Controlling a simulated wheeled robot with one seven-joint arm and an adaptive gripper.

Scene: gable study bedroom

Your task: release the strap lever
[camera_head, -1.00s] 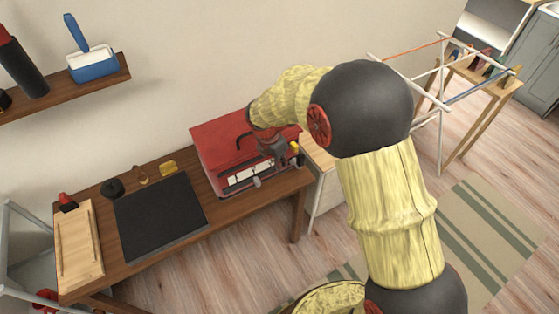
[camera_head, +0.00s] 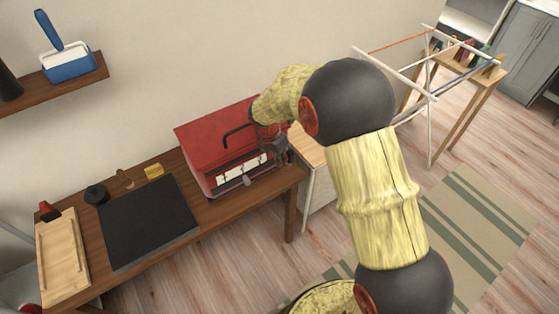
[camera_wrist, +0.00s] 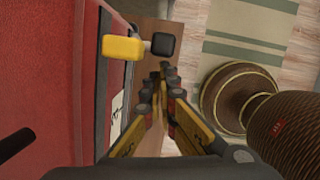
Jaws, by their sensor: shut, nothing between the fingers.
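A red case (camera_head: 215,140) with a black handle stands on the wooden bench, and its red side also fills the left of the wrist view (camera_wrist: 40,90). A yellow piece (camera_wrist: 122,47) with a dark block on its right end sticks out from the case's edge in the wrist view; it looks like the strap lever. My gripper (camera_wrist: 166,80) is shut and empty. Its fingertips appear just below the dark block in that picture, and I cannot tell whether they touch. In the head view my gripper (camera_head: 280,152) is at the case's right end and hides the yellow piece.
A black mat (camera_head: 150,222), a wooden board (camera_head: 62,255) and a small yellow object (camera_head: 154,171) lie on the bench (camera_head: 215,222) left of the case. A drying rack (camera_head: 430,90) stands at the back right.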

